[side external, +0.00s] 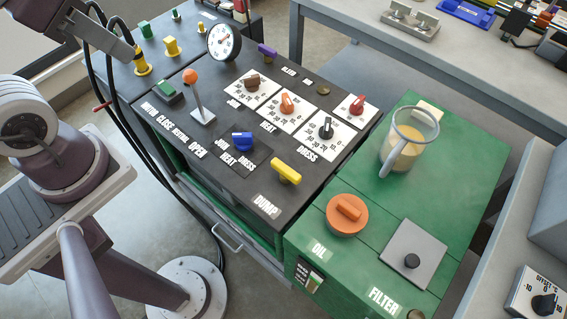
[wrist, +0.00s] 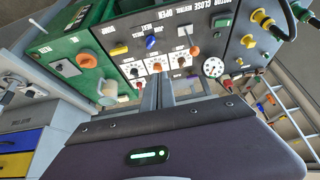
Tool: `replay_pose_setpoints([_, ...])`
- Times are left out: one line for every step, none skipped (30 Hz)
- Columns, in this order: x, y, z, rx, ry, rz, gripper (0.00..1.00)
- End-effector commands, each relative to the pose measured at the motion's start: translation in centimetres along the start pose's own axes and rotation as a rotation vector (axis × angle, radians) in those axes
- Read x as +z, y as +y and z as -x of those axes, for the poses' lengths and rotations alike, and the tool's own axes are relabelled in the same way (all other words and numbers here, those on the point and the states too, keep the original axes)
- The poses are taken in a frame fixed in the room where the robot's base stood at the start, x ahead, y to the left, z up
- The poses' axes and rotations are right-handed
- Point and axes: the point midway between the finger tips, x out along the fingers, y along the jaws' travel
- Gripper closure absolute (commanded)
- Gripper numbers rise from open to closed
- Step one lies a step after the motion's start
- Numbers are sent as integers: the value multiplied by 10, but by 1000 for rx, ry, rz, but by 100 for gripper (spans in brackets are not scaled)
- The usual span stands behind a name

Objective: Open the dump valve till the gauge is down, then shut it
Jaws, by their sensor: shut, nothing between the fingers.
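The dump valve is a yellow bar handle (side external: 286,172) on the dark panel, beside the white DUMP label (side external: 266,206). It also shows in the wrist view (wrist: 119,49), left of the blue selector. The round white gauge (side external: 223,41) stands at the back of the panel and also shows in the wrist view (wrist: 213,67). Its face is too small to read a value. My gripper (wrist: 158,80) is shut and empty, apart from the yellow handle. Its fingers show in the wrist view but are not seen in the side view.
An orange-knobbed lever (side external: 196,92) stands up from the panel, with a blue selector (side external: 242,141) nearer the DUMP handle. Several dials sit behind. The green unit to the right carries a jug (side external: 408,140), an orange oil cap (side external: 348,212) and a filter plate (side external: 411,258).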

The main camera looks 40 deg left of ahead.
Motion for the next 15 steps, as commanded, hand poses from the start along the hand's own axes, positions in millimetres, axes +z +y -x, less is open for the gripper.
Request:
replay_pose_setpoints([0, 0, 0, 0, 0, 0, 100])
replay_pose_setpoints([0, 0, 0, 0, 0, 0, 100])
replay_pose_setpoints([0, 0, 0, 0, 0, 0, 96])
replay_pose_setpoints([0, 0, 0, 3, -2, 3, 90])
replay_pose_setpoints([-2, 2, -1, 12, -8, 13, 84])
replay_pose_setpoints([-5, 6, -3, 36, -27, 41, 76])
replay_pose_setpoints([-9, 12, -6, 64, -50, 78, 71])
replay_pose_setpoints([-14, 19, -9, 96, -82, 126, 65])
replay_pose_setpoints([-22, 31, -17, 141, -140, 214, 62])
replay_pose_setpoints([-29, 41, -24, 169, -192, 292, 62])
replay_pose_setpoints([-36, 53, -33, 188, -250, 379, 62])
replay_pose_setpoints([-44, 68, -48, 196, -327, 500, 62])
replay_pose_setpoints([-50, 80, -61, 187, -382, 593, 62])
replay_pose_setpoints([-54, 92, -75, 166, -434, 686, 62])
replay_pose_setpoints([-56, 107, -97, 120, -493, 809, 62])
